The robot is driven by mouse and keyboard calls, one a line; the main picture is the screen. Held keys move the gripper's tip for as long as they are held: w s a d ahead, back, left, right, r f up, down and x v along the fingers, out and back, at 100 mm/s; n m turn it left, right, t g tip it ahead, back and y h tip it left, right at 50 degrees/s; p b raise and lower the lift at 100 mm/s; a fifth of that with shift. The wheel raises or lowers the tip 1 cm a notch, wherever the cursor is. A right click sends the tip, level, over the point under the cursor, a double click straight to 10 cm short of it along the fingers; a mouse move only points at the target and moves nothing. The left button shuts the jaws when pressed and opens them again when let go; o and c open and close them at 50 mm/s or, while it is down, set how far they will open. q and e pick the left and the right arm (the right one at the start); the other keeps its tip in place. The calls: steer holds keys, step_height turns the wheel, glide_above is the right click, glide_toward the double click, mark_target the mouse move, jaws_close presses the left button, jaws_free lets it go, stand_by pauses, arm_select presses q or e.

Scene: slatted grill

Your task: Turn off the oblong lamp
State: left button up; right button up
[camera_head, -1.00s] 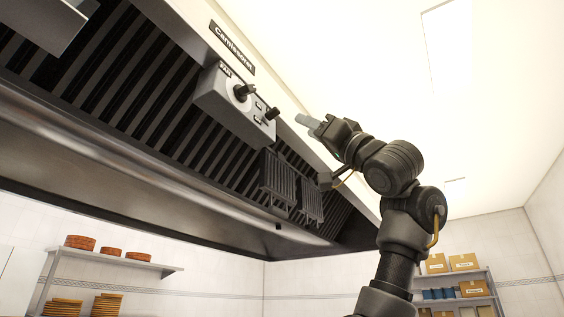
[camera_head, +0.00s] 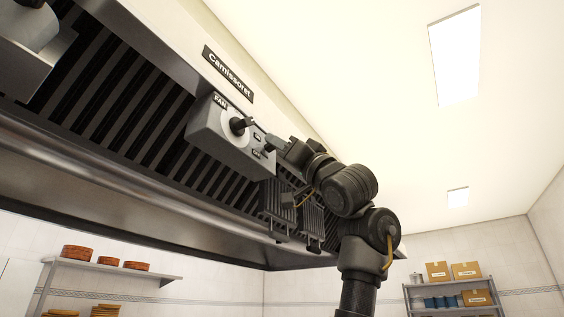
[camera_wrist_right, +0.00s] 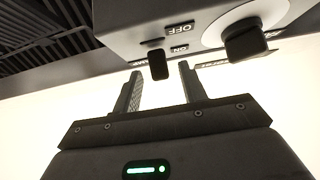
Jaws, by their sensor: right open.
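A grey control box (camera_head: 218,138) on the hood front carries a FAN label, a round dial with a black knob (camera_head: 238,125), and small labels beside it. In the right wrist view, a black switch lever (camera_wrist_right: 158,62) sticks out of the box beside ON and OFF labels. My right gripper (camera_head: 270,143) is at the box's right end and covers the lever in the head view. Its fingers (camera_wrist_right: 160,82) are open, with the lever appearing between their tips; contact cannot be told. An oblong ceiling lamp (camera_head: 455,60) looks bright white. My left gripper is not in view.
The slatted hood (camera_head: 110,95) runs along the left, with hanging slatted racks (camera_head: 278,203) below the box, close to my right arm. A second, smaller ceiling panel (camera_head: 458,197) is farther back. Shelves (camera_head: 450,282) stand lower right. Space right of my arm is free.

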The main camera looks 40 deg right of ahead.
jaws_close()
stand_by(0.3)
